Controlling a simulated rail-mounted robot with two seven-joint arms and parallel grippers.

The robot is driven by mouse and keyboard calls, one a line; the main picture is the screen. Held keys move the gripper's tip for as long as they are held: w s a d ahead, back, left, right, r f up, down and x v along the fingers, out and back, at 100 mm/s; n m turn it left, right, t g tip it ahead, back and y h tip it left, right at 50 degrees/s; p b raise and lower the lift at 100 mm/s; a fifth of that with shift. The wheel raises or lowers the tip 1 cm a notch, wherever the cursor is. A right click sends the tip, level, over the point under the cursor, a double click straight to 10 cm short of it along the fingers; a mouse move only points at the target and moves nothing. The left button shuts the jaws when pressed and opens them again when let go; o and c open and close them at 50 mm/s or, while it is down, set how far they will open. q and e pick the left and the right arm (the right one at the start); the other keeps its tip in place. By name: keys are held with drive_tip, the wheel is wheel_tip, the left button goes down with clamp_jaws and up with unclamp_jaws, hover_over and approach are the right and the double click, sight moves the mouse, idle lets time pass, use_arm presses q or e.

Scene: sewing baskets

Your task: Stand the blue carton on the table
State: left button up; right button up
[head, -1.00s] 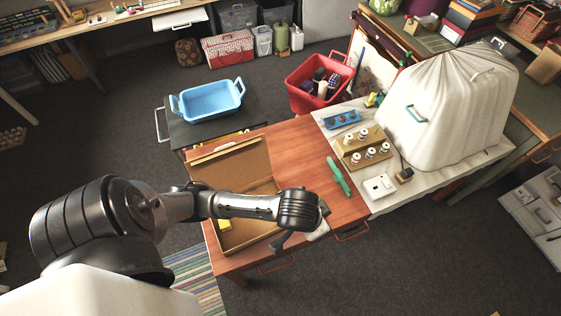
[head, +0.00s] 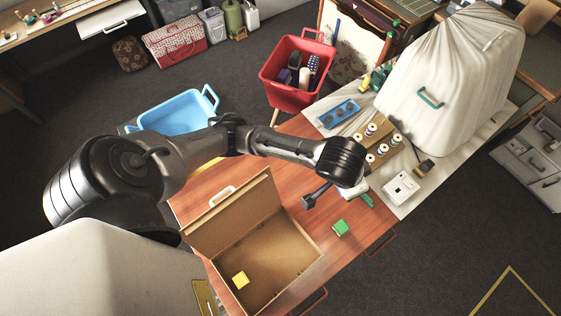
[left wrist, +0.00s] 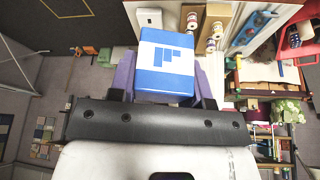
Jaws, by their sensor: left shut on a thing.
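In the left wrist view a blue and white carton (left wrist: 166,62) sits between the two fingers of my left gripper (left wrist: 165,88), which is shut on it. In the head view my left gripper (head: 333,195) is over the right part of the wooden table (head: 310,236). There my wrist hides most of the carton, and only a pale sliver shows beside the gripper. I cannot tell whether the carton touches the table. My right gripper is in neither current view.
An open cardboard box (head: 262,254) with a yellow cube (head: 240,280) stands on the table. A green cube (head: 341,228) and a partly hidden green object (head: 367,201) are near the gripper. A spool rack (head: 375,143) and white device (head: 401,187) stand to the right.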

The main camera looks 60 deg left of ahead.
use_arm(q)
drive_tip(key=w+f+b, duration=0.2)
drive_tip(key=w+b, duration=0.3)
drive_tip(key=b, duration=0.1)
drive_tip(key=m+g+h+b, duration=0.4)
drive_tip(key=m+b, duration=0.8)
drive_tip(key=m, duration=0.3)
hover_over(318, 203)
drive_tip(key=f, duration=2.6)
drive_tip(key=shift+w+a+f, duration=0.1)
drive_tip(key=shift+a+f, duration=0.1)
drive_tip(key=shift+a, duration=0.2)
drive_tip(key=shift+s+a, duration=0.2)
drive_tip(key=shift+a, duration=0.05)
wheel_tip(318, 203, down, 4)
drive_tip(key=b, duration=0.5)
drive_tip(key=shift+f, duration=0.1)
use_arm(e)
wheel_tip(318, 203, down, 25)
drive_tip(key=shift+d, duration=0.25)
